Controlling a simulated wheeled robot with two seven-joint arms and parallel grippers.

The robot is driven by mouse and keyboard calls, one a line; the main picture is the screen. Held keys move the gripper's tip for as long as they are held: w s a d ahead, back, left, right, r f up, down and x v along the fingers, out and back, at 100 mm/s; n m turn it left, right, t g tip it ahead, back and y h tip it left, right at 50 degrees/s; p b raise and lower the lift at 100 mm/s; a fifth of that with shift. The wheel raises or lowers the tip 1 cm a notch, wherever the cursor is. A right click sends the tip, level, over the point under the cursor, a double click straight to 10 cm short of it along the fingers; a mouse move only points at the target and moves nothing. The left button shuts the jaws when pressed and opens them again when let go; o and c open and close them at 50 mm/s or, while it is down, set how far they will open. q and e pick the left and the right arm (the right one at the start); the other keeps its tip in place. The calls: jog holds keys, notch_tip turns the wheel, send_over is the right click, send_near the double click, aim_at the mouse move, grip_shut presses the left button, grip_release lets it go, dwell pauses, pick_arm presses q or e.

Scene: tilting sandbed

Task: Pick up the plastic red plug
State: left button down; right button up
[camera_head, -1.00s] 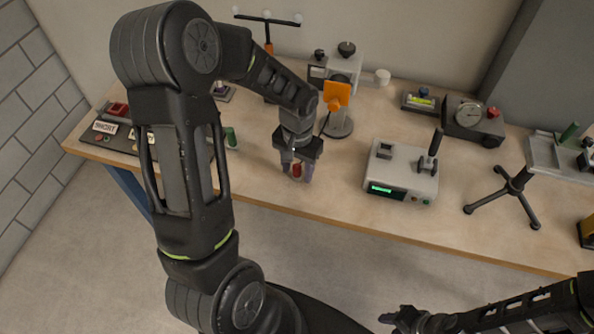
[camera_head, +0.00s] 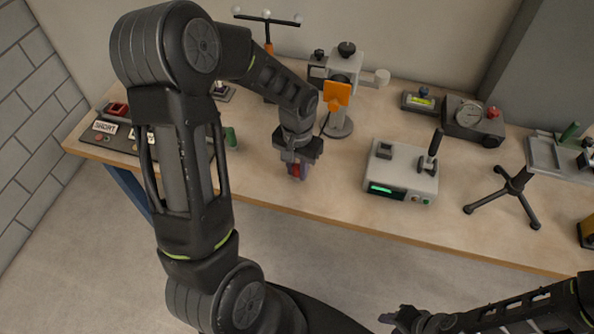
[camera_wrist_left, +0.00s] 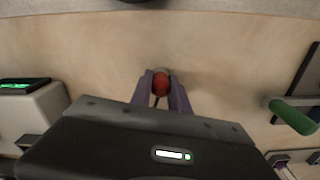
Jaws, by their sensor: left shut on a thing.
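The red plug (camera_head: 296,170) is near the front edge of the wooden bench, between the fingers of my left gripper (camera_head: 298,173). In the left wrist view the plug (camera_wrist_left: 161,84) shows as a rounded red end between the two purplish fingers of my left gripper (camera_wrist_left: 160,90), which are shut on it. The fingers and palm hide part of the plug. I cannot tell whether it still touches the bench. My right gripper (camera_head: 397,318) is at the bottom of the head view, away from the bench; its jaw state is unclear.
A grey box with a green display (camera_head: 400,172) stands to the right of my left gripper. An orange and grey stand (camera_head: 338,95) is behind. The bench front between plug and grey box is clear.

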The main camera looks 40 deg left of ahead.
aim_at(298, 164)
pick_arm(q)
notch_tip(298, 164, up, 10)
jog(key=shift+f+b, duration=0.1)
jog(key=shift+b, duration=0.45)
